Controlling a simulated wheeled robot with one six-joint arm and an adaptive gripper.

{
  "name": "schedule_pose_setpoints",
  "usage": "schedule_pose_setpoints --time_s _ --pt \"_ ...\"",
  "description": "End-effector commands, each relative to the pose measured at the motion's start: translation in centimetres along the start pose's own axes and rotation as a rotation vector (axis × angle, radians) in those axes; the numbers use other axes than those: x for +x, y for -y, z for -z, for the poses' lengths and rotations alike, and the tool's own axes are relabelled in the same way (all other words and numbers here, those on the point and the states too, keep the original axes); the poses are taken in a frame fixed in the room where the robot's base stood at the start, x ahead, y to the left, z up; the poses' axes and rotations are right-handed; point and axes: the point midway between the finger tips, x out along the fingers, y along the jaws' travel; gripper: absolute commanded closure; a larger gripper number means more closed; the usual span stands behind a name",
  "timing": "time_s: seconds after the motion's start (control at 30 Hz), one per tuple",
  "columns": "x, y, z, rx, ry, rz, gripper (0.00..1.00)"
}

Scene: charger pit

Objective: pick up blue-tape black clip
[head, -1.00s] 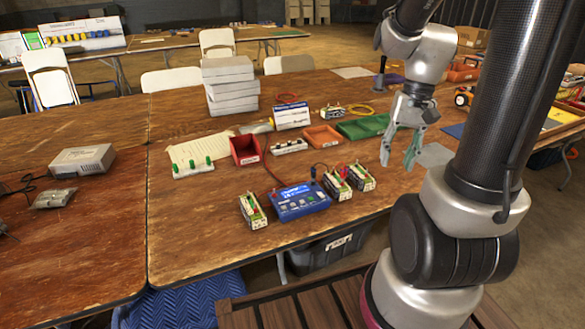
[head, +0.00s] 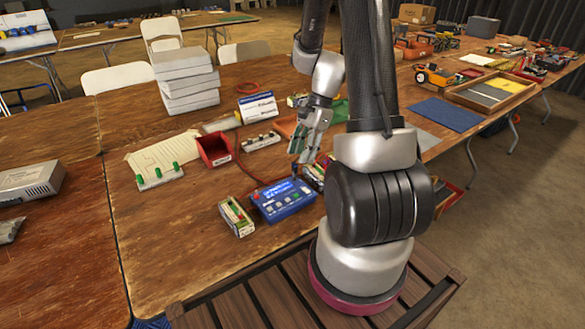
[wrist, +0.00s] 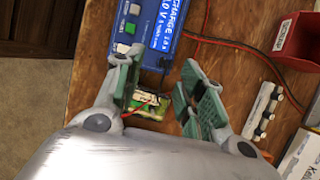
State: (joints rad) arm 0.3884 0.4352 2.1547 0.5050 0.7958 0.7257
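My gripper (head: 303,155) is above the table, just past the blue charger (head: 287,200). In the wrist view my gripper (wrist: 163,65) is open, its two green-padded fingers apart with nothing held between them. A small battery pack (wrist: 148,108) with a red lead and some green shows below, between the fingers. The charger (wrist: 145,32) lies beyond the left finger. A thin dark lead crosses between the fingertips. I cannot make out the blue-tape black clip for certain; the fingers and arm cover part of that area. In the head view my arm hides most of the packs right of the charger.
Another battery pack (head: 236,217) stands left of the charger. A red bin (head: 214,149), a white terminal strip (head: 260,141) and a labelled box (head: 257,107) stand behind. A strip with green knobs (head: 160,176) lies left. The table's left front is clear.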

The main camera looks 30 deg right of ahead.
Motion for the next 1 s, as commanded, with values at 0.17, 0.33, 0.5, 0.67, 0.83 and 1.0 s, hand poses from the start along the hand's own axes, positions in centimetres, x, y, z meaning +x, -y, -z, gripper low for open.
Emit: schedule_pose_setpoints --time_s 0.17,0.33,0.5,0.67,0.83,1.0 --pt "2.5 0.4 -0.1 -0.002 0.0 -0.004 0.61" --pt "5.1 0.7 -0.1 -0.001 0.001 -0.003 0.61" --pt "5.9 0.8 -0.1 -0.004 -0.001 -0.001 0.61" --pt "5.9 0.8 -0.1 -0.004 -0.001 0.0 0.61" --pt "5.9 0.8 -0.1 -0.004 -0.001 0.0 0.92" --pt "5.9 0.8 -0.1 -0.004 -0.001 0.0 1.0"
